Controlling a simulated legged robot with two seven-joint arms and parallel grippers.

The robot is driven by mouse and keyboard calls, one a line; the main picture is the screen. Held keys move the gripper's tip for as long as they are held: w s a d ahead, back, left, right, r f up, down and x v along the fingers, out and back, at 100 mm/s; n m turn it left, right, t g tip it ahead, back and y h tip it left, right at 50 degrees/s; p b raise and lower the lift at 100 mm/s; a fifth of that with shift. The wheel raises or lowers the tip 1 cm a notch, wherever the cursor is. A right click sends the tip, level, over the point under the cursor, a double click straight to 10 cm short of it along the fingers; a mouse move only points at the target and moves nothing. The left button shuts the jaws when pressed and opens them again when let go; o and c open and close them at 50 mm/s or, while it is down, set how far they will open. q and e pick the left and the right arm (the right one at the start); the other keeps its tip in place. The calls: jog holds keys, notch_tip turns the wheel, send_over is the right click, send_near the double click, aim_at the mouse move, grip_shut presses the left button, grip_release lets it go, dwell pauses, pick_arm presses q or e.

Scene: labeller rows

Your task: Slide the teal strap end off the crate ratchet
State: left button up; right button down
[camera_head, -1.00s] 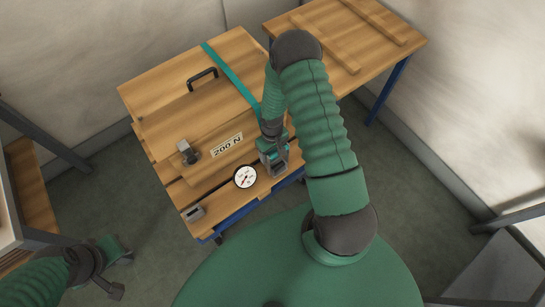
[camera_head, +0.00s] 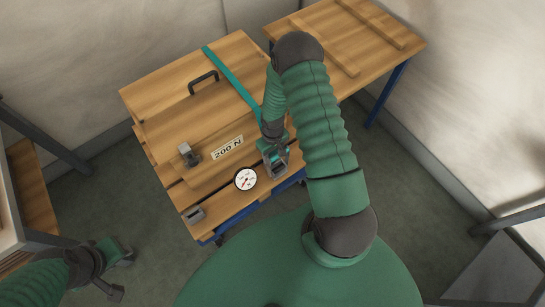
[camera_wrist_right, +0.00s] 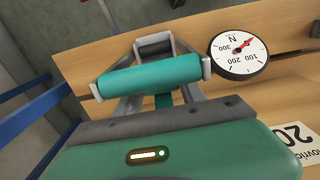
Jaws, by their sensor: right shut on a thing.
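The wooden crate (camera_head: 170,90) stands on a blue-framed stand. The teal strap (camera_head: 231,71) runs across its lid to the ratchet (camera_head: 273,165) at the front right edge. My right gripper (camera_head: 271,143) is at the ratchet, shut on its teal handle bar. In the right wrist view this teal handle bar (camera_wrist_right: 150,76) lies across grey side arms, with the grey ratchet frame (camera_wrist_right: 153,47) beyond. A narrow teal band shows below the bar; the strap end itself is mostly hidden. My left gripper (camera_head: 116,272) is open and empty at the lower left, away from the crate.
A round gauge (camera_head: 246,180) with a red needle sits left of the ratchet, near a "200 N" label (camera_head: 227,148). A black handle (camera_head: 202,81) and a grey latch (camera_head: 188,154) are on the crate. A second wooden table (camera_head: 345,45) stands behind right.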

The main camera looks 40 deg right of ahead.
jog(key=shift+d+r+p, duration=0.1)
jog(key=shift+r+p, duration=0.45)
jog(key=shift+r, duration=0.25)
jog(key=shift+r+p, duration=2.2)
jog(key=shift+r, duration=0.35)
